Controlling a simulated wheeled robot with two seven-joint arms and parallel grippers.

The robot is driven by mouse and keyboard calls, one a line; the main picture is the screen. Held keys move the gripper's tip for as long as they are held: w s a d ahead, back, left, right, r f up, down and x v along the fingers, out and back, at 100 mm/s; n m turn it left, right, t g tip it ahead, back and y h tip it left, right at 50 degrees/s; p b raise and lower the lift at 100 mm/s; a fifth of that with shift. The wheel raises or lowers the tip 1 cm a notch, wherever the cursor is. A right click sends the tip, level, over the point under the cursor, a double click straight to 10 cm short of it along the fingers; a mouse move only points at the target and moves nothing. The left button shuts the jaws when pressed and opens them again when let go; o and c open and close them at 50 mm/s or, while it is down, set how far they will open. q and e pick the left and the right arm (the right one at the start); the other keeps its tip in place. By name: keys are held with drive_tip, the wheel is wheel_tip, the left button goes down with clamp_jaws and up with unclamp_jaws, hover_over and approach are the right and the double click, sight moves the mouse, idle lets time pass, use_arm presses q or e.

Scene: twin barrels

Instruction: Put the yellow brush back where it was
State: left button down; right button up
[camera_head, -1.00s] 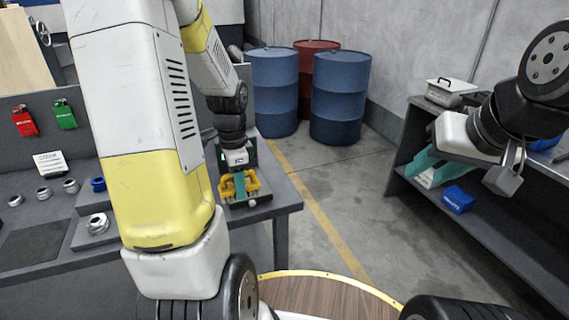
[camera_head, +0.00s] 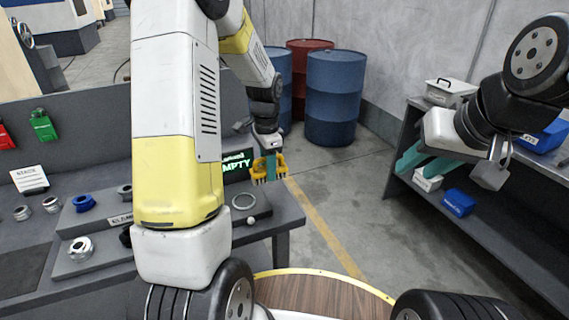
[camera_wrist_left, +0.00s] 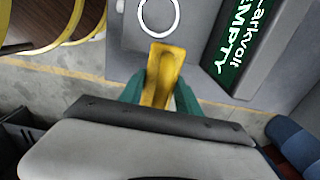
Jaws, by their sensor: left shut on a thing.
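My left gripper (camera_head: 269,165) is shut on the yellow brush (camera_head: 258,171) and holds it up near the right end of the workbench (camera_head: 285,213). In the left wrist view the yellow brush (camera_wrist_left: 163,68) sits between the teal fingers (camera_wrist_left: 160,95), beside a pale ring marking. A grey pad with a round ring (camera_head: 245,202) lies bare on the bench below the brush. My right gripper (camera_head: 428,160) hangs at the right, in front of the shelf, with its teal fingers apart and nothing seen between them.
Several metal rings and a blue ring (camera_head: 83,202) are on the bench at left. Blue barrels (camera_head: 333,98) and a red one stand behind. A blue box (camera_head: 458,202) sits on the right shelf.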

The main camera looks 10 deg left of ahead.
use_arm(q)
drive_tip(key=shift+w+d+f, duration=0.2)
drive_tip(key=shift+w+d, duration=0.65)
drive_tip(key=shift+w, duration=0.3)
drive_tip(key=shift+f, duration=1.7)
drive_tip(key=shift+f, duration=0.4)
drive_tip(key=c, duration=0.9)
unclamp_jaws()
drive_tip(key=shift+o, duration=0.2)
